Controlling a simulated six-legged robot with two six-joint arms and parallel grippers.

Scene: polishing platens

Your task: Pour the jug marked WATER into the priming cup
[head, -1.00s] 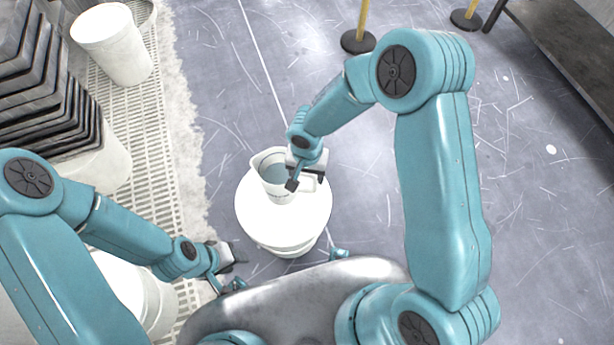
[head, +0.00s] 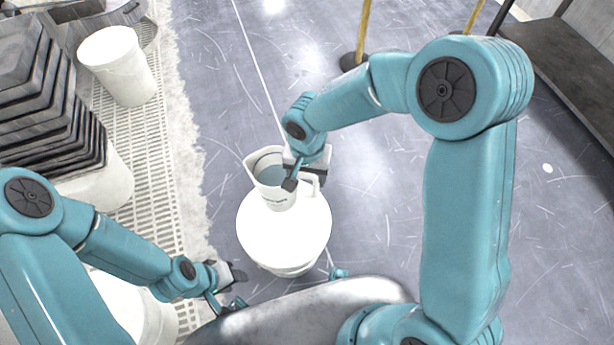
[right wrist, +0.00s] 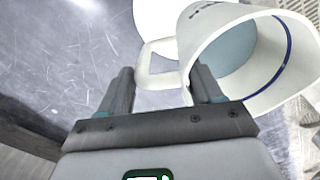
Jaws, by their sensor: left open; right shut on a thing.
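A white jug (head: 267,196) with greyish-blue water inside is in the head view, with small lettering I cannot read. My right gripper (head: 300,182) is shut on its handle. The jug is about upright, above the far side of a white round-topped pail (head: 285,238); it looks raised off the lid. In the right wrist view the jug (right wrist: 290,75) shows a blue line inside its wall, and its handle (right wrist: 148,62) is between the fingers. My left gripper (head: 236,286) is open and empty, left of the pail. I cannot see a priming cup.
A white bucket (head: 120,65) stands upper left on a slatted grating (head: 150,165). A stack of dark slabs (head: 45,110) rests on another pail at left. Yellow posts (head: 363,32) stand on dark bases behind. A dark bench (head: 560,70) is upper right. Floor to the right is clear.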

